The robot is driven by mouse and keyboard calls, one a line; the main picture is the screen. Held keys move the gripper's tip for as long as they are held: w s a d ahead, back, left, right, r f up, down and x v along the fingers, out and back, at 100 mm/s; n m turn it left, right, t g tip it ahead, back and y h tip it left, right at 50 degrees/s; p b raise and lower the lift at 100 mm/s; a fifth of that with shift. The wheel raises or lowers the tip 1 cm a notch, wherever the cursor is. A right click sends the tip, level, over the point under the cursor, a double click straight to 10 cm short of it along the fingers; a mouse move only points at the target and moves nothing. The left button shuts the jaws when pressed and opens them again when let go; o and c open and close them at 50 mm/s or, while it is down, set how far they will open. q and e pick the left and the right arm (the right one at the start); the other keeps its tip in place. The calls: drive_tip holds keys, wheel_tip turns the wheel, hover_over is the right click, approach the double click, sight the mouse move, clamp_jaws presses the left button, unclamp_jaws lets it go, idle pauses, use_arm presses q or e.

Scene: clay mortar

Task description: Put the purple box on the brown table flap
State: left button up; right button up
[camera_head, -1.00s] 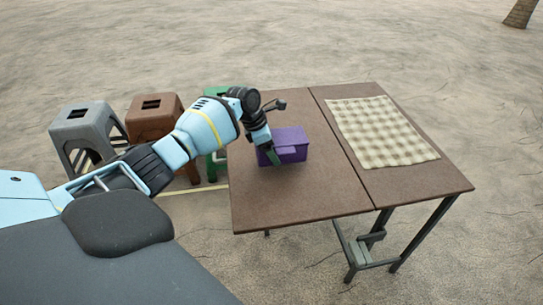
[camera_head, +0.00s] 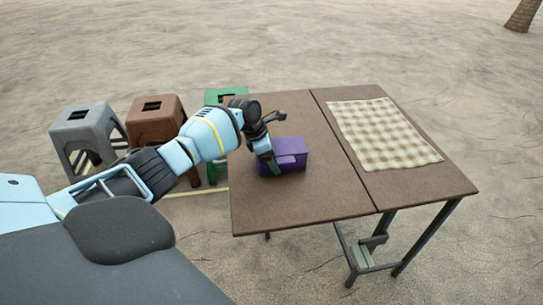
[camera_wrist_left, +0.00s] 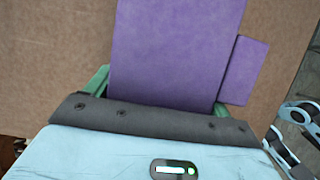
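My right gripper is not in view.
A checkered cloth (camera_head: 383,132) lies on the table's right panel (camera_head: 425,182), past a seam. Grey (camera_head: 85,130), brown (camera_head: 155,115) and green (camera_head: 225,95) stools stand left of the table. The front of the left panel is clear.

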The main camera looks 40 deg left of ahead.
use_arm(q)
drive_tip(key=o, duration=0.3)
drive_tip(key=shift+r, duration=0.15)
drive_tip(key=p+v, duration=0.2)
drive_tip(key=v, duration=0.9)
drive_tip(key=shift+w+d+p, duration=0.1)
drive_tip(key=shift+w+p, duration=0.05)
drive_tip(key=shift+p, duration=0.2)
drive_tip(key=shift+s+r, duration=0.25)
drive_tip(key=shift+r, duration=0.25)
